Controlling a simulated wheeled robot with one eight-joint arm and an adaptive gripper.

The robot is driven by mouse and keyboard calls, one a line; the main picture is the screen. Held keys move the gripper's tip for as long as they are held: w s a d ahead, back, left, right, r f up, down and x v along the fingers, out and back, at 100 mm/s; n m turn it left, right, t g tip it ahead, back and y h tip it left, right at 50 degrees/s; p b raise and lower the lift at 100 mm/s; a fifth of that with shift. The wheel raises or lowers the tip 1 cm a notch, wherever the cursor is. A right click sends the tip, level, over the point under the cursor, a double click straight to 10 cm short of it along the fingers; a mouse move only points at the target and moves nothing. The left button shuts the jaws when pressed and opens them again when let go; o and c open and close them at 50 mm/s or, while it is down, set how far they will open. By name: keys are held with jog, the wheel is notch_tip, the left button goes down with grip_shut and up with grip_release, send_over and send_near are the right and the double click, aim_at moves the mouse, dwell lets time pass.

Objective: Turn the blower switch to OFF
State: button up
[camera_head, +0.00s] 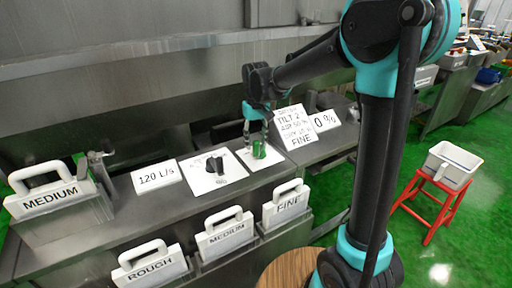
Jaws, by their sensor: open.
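A green switch (260,149) stands on a white plate (246,160) on the metal bench. A black rotary knob (215,166) sits on another white plate (199,183) just to its left. Their small lettering is too small to read, so I cannot tell for sure which is the blower switch.
A "120 L/s" sign (157,176) stands left of the knob. Text signs (294,126) stand right of the green switch. Handled bins labelled ROUGH (150,264), MEDIUM (226,234) and FINE (287,204) line the bench front. A red stool (432,202) holds a white container (452,165).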

jog(key=shift+f, duration=1.4)
jog(key=shift+c, duration=0.2)
grip_shut()
